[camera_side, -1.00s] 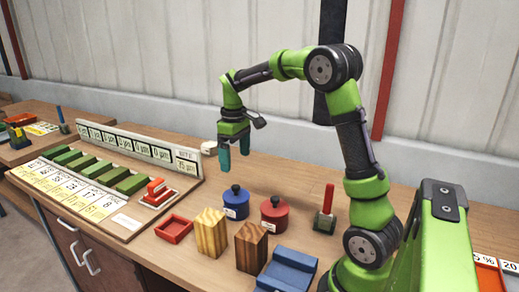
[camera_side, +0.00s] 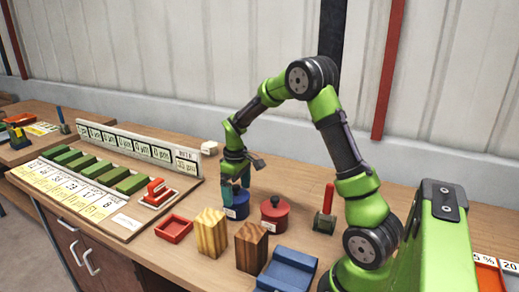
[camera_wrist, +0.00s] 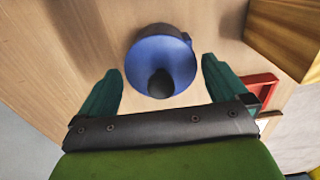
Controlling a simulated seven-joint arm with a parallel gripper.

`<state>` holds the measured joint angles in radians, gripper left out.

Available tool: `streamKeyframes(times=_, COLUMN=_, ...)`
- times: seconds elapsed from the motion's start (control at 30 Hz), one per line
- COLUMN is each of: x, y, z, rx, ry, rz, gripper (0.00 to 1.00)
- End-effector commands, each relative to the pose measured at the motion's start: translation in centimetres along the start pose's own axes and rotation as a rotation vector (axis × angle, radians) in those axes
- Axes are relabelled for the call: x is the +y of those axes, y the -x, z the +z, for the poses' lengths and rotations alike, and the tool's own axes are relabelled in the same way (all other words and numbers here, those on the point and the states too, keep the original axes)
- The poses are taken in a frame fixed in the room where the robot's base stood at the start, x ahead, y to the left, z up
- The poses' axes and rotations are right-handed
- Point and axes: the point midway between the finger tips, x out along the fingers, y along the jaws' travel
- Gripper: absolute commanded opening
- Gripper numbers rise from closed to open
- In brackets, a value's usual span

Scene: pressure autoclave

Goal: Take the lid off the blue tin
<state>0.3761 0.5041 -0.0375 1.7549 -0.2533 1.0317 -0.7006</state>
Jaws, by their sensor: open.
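The blue tin (camera_side: 236,212) stands upright on the bench with a white label on its side. Its lid is mostly hidden behind my fingers in the side view. In the wrist view the blue lid (camera_wrist: 150,56) shows from above with a dark round knob (camera_wrist: 160,83). My gripper (camera_side: 235,192) is open, pointing down over the tin. In the wrist view its two green fingers (camera_wrist: 163,82) stand apart on either side of the knob, with nothing held between them.
A red lidded tin (camera_side: 275,216) stands just right of the blue one. Two wooden blocks (camera_side: 211,236) (camera_side: 251,250), a red tray (camera_side: 174,229) and a blue cradle (camera_side: 288,270) lie in front. A red-handled tool (camera_side: 326,215) stands further right.

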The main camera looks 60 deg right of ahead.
Motion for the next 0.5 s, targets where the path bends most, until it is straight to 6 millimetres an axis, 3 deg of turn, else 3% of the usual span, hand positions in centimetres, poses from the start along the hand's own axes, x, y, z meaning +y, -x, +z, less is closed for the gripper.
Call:
streamKeyframes(times=0.13, x=-0.01, y=0.04, z=0.0, rx=0.0, ry=-0.001, rz=0.0, gripper=0.98)
streamKeyframes(times=0.4, x=-0.01, y=0.07, z=-0.01, rx=0.0, ry=-0.001, rz=0.0, gripper=0.57)
streamKeyframes(times=0.5, x=-0.01, y=0.08, z=-0.01, rx=0.0, ry=-0.001, rz=0.0, gripper=0.57)
